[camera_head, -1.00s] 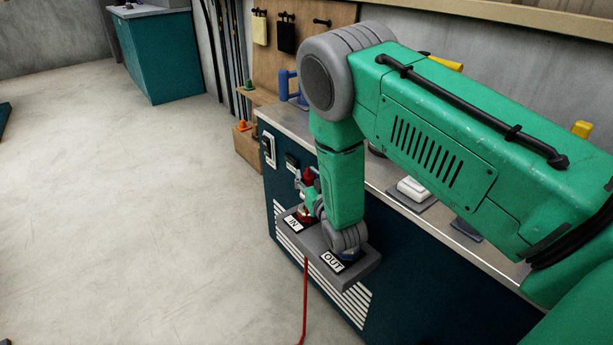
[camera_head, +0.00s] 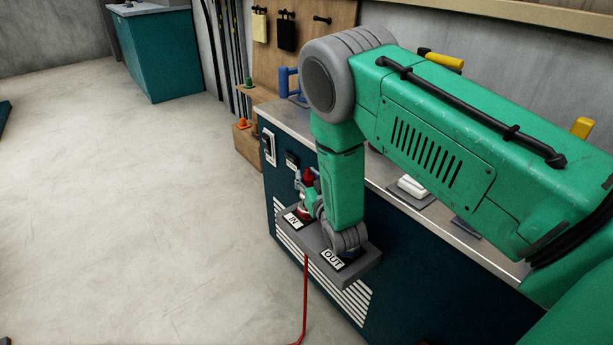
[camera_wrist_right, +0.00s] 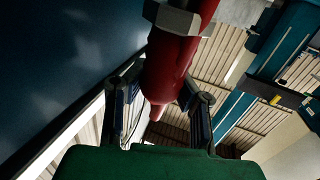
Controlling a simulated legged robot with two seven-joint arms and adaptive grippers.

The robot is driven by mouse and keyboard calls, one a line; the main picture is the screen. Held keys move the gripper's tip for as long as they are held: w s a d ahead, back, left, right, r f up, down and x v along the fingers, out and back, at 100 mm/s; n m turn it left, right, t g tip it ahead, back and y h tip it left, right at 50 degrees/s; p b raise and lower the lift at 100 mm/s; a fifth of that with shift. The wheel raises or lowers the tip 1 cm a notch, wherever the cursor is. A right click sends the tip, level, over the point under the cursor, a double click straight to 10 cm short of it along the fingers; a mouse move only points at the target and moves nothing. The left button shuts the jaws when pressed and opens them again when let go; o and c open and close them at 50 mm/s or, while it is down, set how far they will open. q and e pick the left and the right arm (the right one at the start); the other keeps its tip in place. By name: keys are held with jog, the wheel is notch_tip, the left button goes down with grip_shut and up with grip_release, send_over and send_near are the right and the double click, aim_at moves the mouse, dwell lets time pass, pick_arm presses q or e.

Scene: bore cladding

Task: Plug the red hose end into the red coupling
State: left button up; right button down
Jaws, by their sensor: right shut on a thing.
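My right gripper (camera_head: 307,190) is low at the front of the dark teal cabinet, just above the IN side of a grey shelf. In the right wrist view its two fingers (camera_wrist_right: 162,105) are closed around a red hose end (camera_wrist_right: 172,72) with a grey hexagonal collar. Red also shows above the gripper in the head view (camera_head: 309,176). The red coupling (camera_head: 303,213) appears as a small red part by the IN label, partly hidden by the gripper. Whether the hose end touches it cannot be told. My left gripper is out of view.
The grey shelf (camera_head: 315,258) carries IN and OUT labels; my wrist hangs close over OUT. A red hose (camera_head: 305,300) runs down from its front edge to the floor. The cabinet top (camera_head: 385,180) holds a white item. Open floor lies left.

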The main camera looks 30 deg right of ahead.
jog(key=shift+f+b, duration=0.9)
jog(key=shift+f, duration=0.5)
jog(key=c, duration=1.3)
grip_release()
jog(key=shift+r, duration=0.1)
notch_tip(320, 180, up, 10)
jog(key=shift+f, duration=0.1)
